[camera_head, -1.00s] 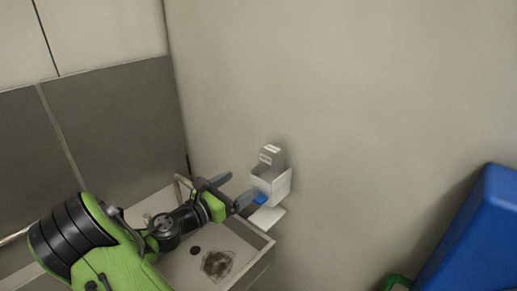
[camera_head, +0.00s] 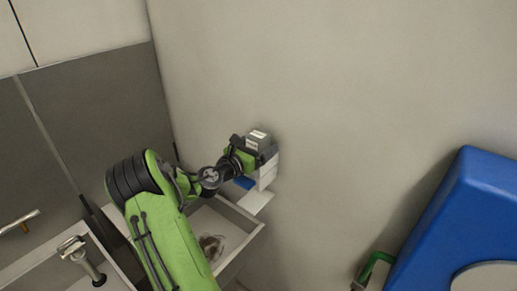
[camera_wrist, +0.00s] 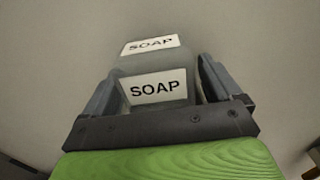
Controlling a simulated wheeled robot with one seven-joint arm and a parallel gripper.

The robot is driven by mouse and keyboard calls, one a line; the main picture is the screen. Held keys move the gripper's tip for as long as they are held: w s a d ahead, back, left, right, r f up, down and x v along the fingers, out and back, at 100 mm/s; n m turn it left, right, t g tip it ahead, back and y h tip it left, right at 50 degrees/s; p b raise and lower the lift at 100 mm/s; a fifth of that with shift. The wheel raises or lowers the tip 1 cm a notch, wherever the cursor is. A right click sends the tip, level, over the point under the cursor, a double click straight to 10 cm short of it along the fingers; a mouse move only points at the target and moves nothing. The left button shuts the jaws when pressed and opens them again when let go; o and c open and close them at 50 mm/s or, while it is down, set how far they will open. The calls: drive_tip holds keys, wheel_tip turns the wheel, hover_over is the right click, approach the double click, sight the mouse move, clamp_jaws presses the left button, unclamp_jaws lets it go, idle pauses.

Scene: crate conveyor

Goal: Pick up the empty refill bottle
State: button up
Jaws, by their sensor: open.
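The refill bottle (camera_head: 258,136) is grey with white labels and sits in the white wall dispenser (camera_head: 268,173). In the wrist view the bottle (camera_wrist: 177,62) shows two labels reading SOAP. Whether it is empty cannot be seen. My gripper (camera_head: 256,150) is at the bottle. In the wrist view my open gripper (camera_wrist: 155,85) has one finger on each side of the bottle, and no clear grip on it shows. The bottle's lower part is hidden by the gripper and dispenser.
A sink basin (camera_head: 238,216) with a dark stain lies below the dispenser. A white plate (camera_head: 256,202) juts out under it. A blue object (camera_head: 440,220) stands at the right. Another basin with a tap (camera_head: 75,250) is at the lower left. The wall is bare.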

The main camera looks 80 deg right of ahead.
drive_tip(key=shift+a, duration=0.1)
drive_tip(key=shift+w, duration=0.1)
drive_tip(key=shift+c, duration=1.2)
drive_tip(key=c, duration=0.8)
drive_tip(key=shift+r, duration=0.1)
